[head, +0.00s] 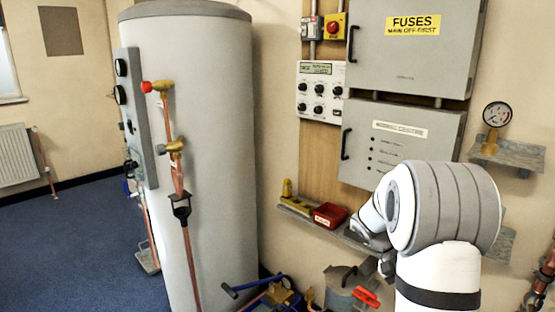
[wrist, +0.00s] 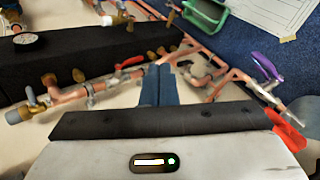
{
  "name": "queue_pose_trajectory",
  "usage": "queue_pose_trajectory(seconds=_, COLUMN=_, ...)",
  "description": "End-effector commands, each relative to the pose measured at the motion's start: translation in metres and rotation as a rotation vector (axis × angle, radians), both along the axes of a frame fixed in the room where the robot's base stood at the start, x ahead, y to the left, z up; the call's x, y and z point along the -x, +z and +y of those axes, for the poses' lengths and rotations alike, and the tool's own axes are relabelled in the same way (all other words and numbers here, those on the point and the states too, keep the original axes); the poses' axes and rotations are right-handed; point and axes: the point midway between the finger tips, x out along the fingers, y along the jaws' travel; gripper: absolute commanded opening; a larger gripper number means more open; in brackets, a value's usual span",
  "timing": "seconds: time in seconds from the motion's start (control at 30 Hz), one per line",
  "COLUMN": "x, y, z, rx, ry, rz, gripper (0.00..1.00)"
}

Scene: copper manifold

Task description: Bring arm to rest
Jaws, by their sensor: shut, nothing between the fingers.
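My gripper (wrist: 158,72) shows in the wrist view, with its two blue-grey fingers side by side and closed, nothing held. It points toward copper pipework (wrist: 110,80) and a black block (wrist: 80,55), and I cannot tell how far above them it is. In the head view, my white and grey arm is folded at the lower right. The fingers cannot be made out there.
A grey cylinder tank (head: 205,150) stands at the left. A wall shelf (head: 300,207) holds a red box (head: 329,215). Grey fuse cabinets (head: 415,60) hang behind my arm. In the wrist view, a purple-handled valve (wrist: 266,66) and a green tray (wrist: 207,14) lie to the right.

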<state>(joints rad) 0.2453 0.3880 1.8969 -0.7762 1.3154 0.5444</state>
Motion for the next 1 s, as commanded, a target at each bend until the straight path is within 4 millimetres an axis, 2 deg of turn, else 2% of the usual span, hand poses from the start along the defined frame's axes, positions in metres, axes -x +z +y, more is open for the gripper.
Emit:
queue_pose_trajectory(seconds=0.03, x=0.009, y=0.024, z=0.018, rx=-0.049, ry=0.024, rz=-0.032, gripper=0.0)
queue_pose_trajectory(seconds=0.2, x=0.039, y=0.063, z=0.077, rx=-0.229, ry=0.114, rz=-0.133, gripper=0.0)
queue_pose_trajectory(seconds=0.4, x=0.078, y=0.102, z=0.144, rx=-0.423, ry=0.237, rz=-0.267, gripper=0.0)
queue_pose_trajectory(seconds=0.6, x=0.117, y=0.131, z=0.201, rx=-0.588, ry=0.365, rz=-0.409, gripper=0.0)
queue_pose_trajectory(seconds=0.8, x=0.142, y=0.143, z=0.233, rx=-0.685, ry=0.448, rz=-0.507, gripper=0.0)
queue_pose_trajectory(seconds=1.0, x=0.147, y=0.144, z=0.241, rx=-0.709, ry=0.47, rz=-0.535, gripper=0.0)
